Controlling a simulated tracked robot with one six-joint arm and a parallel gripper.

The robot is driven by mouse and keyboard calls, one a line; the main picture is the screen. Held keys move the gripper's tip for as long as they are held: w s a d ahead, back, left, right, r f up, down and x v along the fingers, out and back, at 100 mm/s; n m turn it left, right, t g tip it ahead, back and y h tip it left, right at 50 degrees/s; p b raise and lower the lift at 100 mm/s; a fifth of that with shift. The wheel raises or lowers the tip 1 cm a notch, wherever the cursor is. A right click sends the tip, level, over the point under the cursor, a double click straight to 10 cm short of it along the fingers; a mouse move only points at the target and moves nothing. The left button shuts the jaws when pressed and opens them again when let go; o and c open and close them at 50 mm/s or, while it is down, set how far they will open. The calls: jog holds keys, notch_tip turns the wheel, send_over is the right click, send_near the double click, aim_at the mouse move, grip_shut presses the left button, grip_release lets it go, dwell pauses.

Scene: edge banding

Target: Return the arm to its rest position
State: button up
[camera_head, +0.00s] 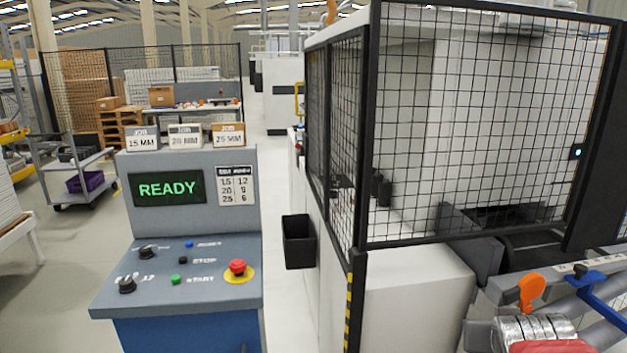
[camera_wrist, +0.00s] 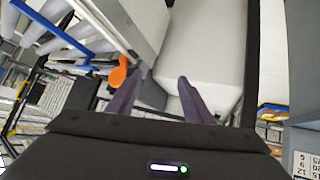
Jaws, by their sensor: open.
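My gripper (camera_wrist: 158,92) shows in the wrist view with its two dark fingers apart and nothing between them. Beyond the fingers are a pale machine panel (camera_wrist: 208,40) and an orange handle (camera_wrist: 118,73). The arm and gripper are not clearly seen in the head view. The orange handle also shows in the head view (camera_head: 531,290), at the lower right.
A control console (camera_head: 190,270) with a READY screen (camera_head: 168,189) and a red stop button (camera_head: 237,267) stands left of centre. A mesh guard (camera_head: 480,120) encloses the machine at right. A black bin (camera_head: 298,242) hangs between them.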

jog(key=s+a+n+g+y, duration=0.1)
jog(key=s+a, duration=0.2)
jog(key=a, duration=0.4)
jog(key=s+a+f+n+g+y, duration=0.1)
jog(key=s+a+y, duration=0.1)
jog(key=s+a, duration=0.2)
jog(key=s+a+n+g+y, duration=0.1)
jog(key=s+a, duration=0.3)
jog(key=a, duration=0.5)
jog(key=shift+a+f+n+y, duration=0.15)
jog(key=shift+a+n+y, duration=0.25)
jog(key=shift+y, duration=0.2)
jog(key=shift+c, duration=0.4)
